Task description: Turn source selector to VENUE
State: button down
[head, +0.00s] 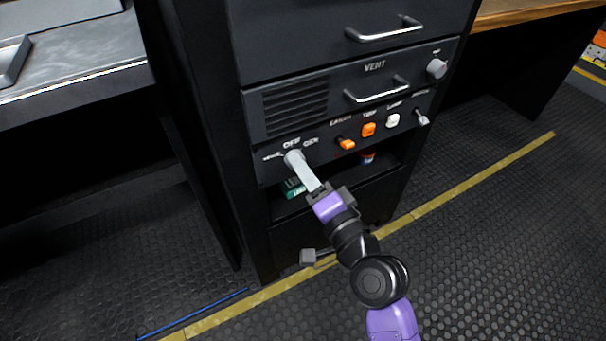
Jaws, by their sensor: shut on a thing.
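The source selector (303,170) is a light grey knob with a long lever on the lower left of the black rack's control panel (271,173). Labels surround it: a small one at left too blurred to read surely, OFF above and what looks like GEN at right. Its lever slants down and right, out from the panel. My gripper (319,191), purple and dark grey, is shut on the outer end of the lever, which hides that end. The exact heading of the knob's pointer cannot be told.
Right of the selector are an orange switch (346,143), an orange button (368,130), a white button (392,120) and a small grey toggle (422,118). Above is the VENT drawer with a handle (377,90). A green box (294,188) sits in the open shelf below.

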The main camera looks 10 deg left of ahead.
jog(key=shift+f+n, duration=0.1)
jog(key=shift+n, duration=0.5)
jog(key=c, duration=1)
grip_release()
jog(key=shift+o, duration=0.2)
jog(key=v, duration=0.7)
jog(key=shift+s+d, duration=0.25)
jog(key=shift+s, duration=0.1)
